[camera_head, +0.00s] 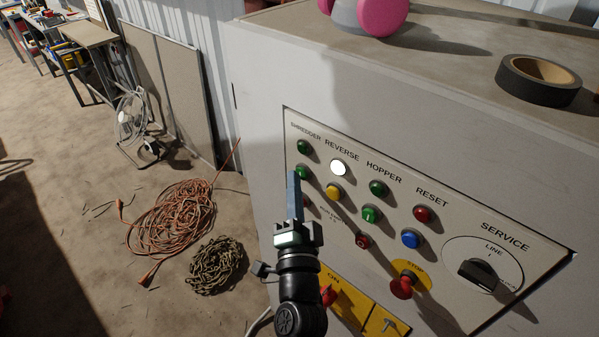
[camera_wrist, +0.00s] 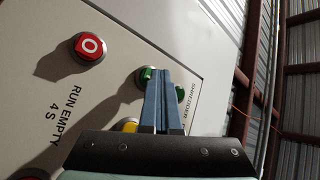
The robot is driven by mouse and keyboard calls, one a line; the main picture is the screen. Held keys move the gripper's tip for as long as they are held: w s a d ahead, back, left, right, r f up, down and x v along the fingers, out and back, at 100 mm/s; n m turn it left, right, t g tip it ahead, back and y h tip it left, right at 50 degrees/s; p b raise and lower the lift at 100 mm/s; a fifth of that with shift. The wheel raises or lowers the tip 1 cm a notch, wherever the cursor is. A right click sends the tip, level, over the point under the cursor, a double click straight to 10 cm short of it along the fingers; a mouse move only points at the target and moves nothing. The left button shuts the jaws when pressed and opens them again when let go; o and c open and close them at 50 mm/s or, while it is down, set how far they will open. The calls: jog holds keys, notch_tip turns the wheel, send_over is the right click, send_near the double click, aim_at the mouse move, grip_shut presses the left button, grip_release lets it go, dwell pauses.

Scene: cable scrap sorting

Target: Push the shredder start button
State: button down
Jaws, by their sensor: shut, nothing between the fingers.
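The shredder column on the grey control panel (camera_head: 455,222) has a green lamp (camera_head: 304,147) under the SHREDDER label, a green start button (camera_head: 303,173) below it, and a red button mostly hidden behind my gripper. My gripper (camera_head: 294,177) is shut and empty, its blue fingers upright just left of the green button. In the wrist view the closed fingertips (camera_wrist: 162,72) overlap the edge of the green button (camera_wrist: 146,77), between it and the green lamp (camera_wrist: 180,93). The red button (camera_wrist: 90,47) shows clear of them. I cannot tell whether the fingertips touch the button.
A lit white lamp (camera_head: 338,168) and yellow button (camera_head: 333,192) sit under REVERSE. A red mushroom stop button (camera_head: 403,286) and a black service knob (camera_head: 478,273) are on the panel. Black tape (camera_head: 541,96) and pink ear defenders (camera_head: 382,18) lie on top. Coiled orange cable (camera_head: 172,218) lies on the floor.

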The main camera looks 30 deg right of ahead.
jog(key=shift+s+a+p, duration=0.3)
jog(key=shift+a+p, duration=0.15)
jog(key=shift+a, duration=0.15)
jog(key=a+p, duration=0.1)
jog(key=s+a+p, duration=0.1)
jog(key=a, duration=0.1)
jog(key=a+p, duration=0.1)
jog(key=shift+s+a+p, duration=0.35)
jog(key=shift+a+p, duration=0.05)
jog(key=shift+r, duration=0.1)
dwell(0.5)
